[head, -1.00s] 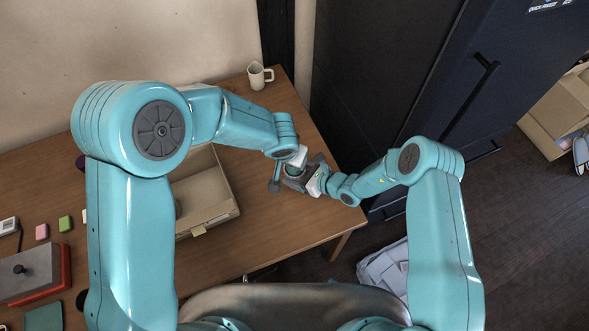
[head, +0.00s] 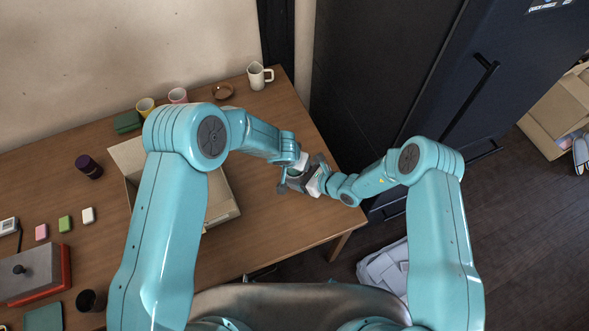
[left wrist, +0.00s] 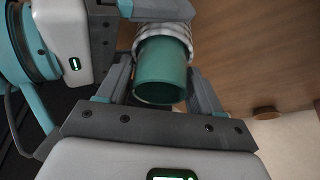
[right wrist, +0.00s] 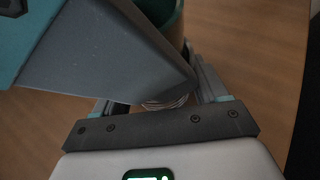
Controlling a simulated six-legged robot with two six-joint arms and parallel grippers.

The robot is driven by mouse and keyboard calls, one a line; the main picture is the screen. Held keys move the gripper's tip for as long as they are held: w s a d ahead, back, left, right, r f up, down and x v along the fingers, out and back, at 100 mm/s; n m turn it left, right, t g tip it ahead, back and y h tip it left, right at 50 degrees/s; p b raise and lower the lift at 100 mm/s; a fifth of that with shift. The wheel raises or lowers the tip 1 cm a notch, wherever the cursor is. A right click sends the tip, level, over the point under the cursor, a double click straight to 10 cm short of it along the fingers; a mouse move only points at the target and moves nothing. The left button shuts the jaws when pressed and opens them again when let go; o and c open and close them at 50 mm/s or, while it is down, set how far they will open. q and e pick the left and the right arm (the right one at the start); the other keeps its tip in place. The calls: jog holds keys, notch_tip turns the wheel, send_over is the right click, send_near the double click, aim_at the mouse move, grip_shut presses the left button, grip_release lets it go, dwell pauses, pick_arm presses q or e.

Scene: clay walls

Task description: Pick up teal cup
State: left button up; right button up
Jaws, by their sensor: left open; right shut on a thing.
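The teal cup (left wrist: 162,72) shows in the left wrist view, with a pale patterned part (left wrist: 165,38) at its far end. My right gripper (head: 303,181) is shut on the cup above the table's right part. My left gripper (left wrist: 158,88) is open, with its fingers on either side of the cup's teal part; I cannot tell whether they touch it. In the right wrist view a left finger (right wrist: 115,55) hides much of the cup (right wrist: 166,14). In the head view the grippers mostly hide the cup.
An open cardboard box (head: 222,203) stands left of the grippers, partly behind my left arm. A white mug (head: 257,77), brown dish (head: 222,91), pink cup (head: 178,95) and yellow cup (head: 145,105) stand at the back. A dark cabinet (head: 385,80) stands right of the table.

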pick_arm(q)
jog(key=c, duration=0.8)
jog(key=shift+r, duration=0.15)
notch_tip(320, 180, up, 10)
jog(key=shift+f, duration=0.1)
pick_arm(e)
jog(key=o, duration=0.8)
